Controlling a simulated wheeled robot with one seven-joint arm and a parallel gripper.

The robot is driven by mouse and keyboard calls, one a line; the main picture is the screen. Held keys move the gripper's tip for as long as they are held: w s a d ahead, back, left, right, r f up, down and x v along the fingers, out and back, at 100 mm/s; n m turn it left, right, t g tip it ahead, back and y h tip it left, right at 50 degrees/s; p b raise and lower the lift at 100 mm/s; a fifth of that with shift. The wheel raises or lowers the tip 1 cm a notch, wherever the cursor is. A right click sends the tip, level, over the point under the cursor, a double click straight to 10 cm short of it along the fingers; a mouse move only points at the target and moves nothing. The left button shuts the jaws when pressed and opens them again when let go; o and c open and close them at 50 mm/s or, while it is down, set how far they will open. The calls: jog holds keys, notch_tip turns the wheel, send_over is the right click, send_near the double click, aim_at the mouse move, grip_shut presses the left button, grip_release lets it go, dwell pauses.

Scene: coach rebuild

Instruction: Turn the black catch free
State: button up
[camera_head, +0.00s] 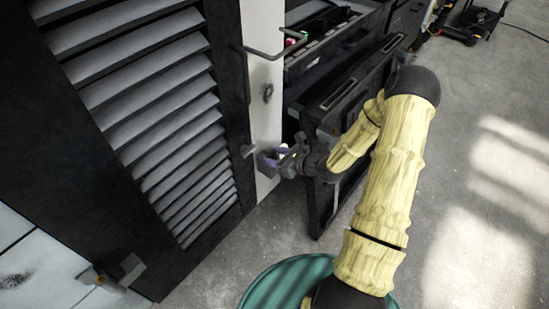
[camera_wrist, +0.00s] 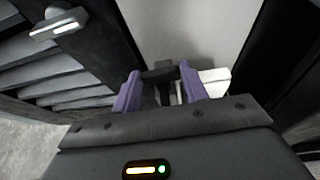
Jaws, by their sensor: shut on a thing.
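My gripper (camera_head: 276,158) is at the edge of the white post, beside the louvred door, low down. In the wrist view my gripper (camera_wrist: 161,88) has its two purple fingers on either side of a black catch (camera_wrist: 158,73) and is shut on it. The catch stands against the white post (camera_wrist: 190,30). Its lower part is partly hidden between the fingers, and in the head view my gripper hides it. I cannot tell how far the catch is turned.
The dark louvred door (camera_head: 228,170) has a small grey latch (camera_head: 247,150) at its edge, left of my gripper. A dark drawer cabinet (camera_head: 335,45) stands behind a black panel (camera_head: 350,110) near my arm. Grey floor (camera_head: 480,180) is open on the right.

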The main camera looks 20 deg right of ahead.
jog(key=shift+a+m+t+h, duration=0.15)
jog(key=shift+m+t+h, duration=0.15)
jog(key=shift+h, duration=0.1)
jog(key=o, duration=1)
jog(key=shift+s, duration=0.1)
jog(key=p+v, duration=0.1)
jog(key=v, duration=1.6)
jog(key=shift+r, duration=0.2)
